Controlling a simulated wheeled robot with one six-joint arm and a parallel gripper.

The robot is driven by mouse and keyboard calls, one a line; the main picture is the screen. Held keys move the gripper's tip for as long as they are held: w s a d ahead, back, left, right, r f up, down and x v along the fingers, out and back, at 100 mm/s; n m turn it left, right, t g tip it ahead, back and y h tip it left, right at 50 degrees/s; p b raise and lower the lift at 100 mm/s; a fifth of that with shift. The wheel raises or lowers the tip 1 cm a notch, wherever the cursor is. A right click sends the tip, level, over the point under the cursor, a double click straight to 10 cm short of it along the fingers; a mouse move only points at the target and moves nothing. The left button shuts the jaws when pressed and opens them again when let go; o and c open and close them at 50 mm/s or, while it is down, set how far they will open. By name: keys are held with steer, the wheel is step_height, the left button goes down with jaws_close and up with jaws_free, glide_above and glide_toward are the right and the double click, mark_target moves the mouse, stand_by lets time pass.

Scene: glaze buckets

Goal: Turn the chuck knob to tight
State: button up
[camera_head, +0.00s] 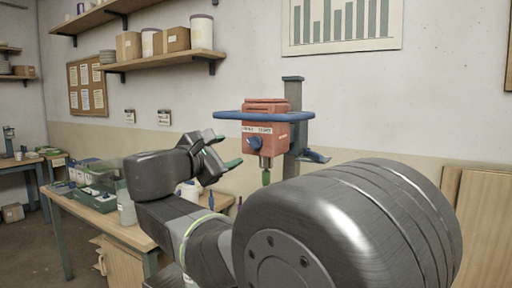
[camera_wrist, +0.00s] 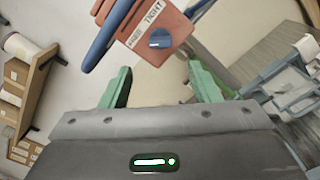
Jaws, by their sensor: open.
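The chuck knob (camera_head: 255,143) is a small round blue knob on the front of a red machine head (camera_head: 266,122). A white label above it shows two words; TIGHT is legible in the wrist view. The knob (camera_wrist: 159,39) sits there just beyond the gap between my fingertips. A faint line crosses it, but I cannot tell which word it points at. My gripper (camera_head: 226,151) is open and empty, left of the knob and apart from it. Its green-tipped fingers (camera_wrist: 162,78) stand either side of the knob in the wrist view, not touching it.
A blue bar (camera_head: 240,115) runs around the machine head above the knob. A chuck with a green bit (camera_head: 266,177) hangs below. A grey column (camera_head: 295,120) stands behind. A workbench (camera_head: 110,218) with bottles and a tray is at left.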

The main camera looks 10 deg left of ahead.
mark_target(250, 144)
steer(key=x, duration=0.9)
steer(key=shift+w+d, duration=0.1)
steer(key=shift+w, duration=0.25)
steer(key=shift+c, duration=0.3)
steer(key=shift+f, duration=0.1)
steer(key=c, duration=0.9)
